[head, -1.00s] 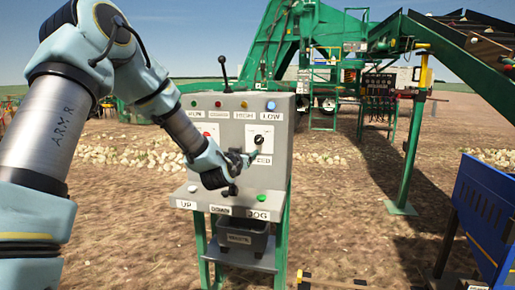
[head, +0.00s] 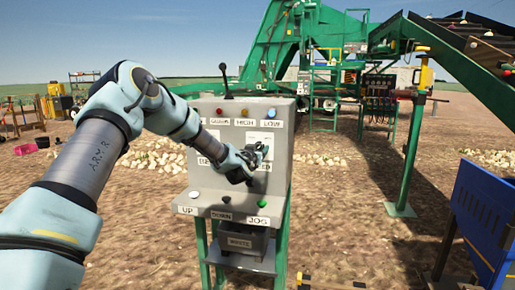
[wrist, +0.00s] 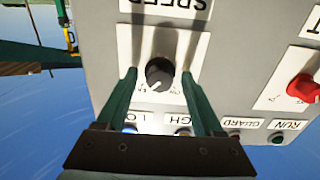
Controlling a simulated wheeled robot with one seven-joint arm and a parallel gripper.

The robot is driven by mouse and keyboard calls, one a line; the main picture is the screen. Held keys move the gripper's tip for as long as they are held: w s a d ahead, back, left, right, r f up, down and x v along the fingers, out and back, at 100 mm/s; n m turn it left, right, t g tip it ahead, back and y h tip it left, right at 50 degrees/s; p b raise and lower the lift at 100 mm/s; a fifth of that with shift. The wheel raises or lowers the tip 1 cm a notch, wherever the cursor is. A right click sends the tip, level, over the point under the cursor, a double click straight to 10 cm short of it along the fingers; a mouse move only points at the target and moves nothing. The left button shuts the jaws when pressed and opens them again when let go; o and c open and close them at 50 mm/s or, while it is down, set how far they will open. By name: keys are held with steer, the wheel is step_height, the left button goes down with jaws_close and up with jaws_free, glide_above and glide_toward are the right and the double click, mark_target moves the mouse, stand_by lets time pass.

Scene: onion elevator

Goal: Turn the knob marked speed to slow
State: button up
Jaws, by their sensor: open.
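The speed knob (wrist: 160,74) is a round dark knob with a pale pointer line, on a white plate marked SPEED, which appears upside down in the wrist view. The pointer aims toward the lower left in that view. My gripper (wrist: 158,82) is open, with one green finger on each side of the knob. I cannot tell whether the fingers touch it. In the head view my gripper (head: 262,150) is at the upright face of the grey control box (head: 278,180) and hides the knob.
A red knob (wrist: 304,88) sits on another white plate beside the speed plate. Indicator lamps with labels line the panel's top. A lever (head: 224,80) stands on top. A lower shelf carries UP, DOWN and JOG buttons (head: 262,203).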

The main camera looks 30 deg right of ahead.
jaws_close()
stand_by(0.6)
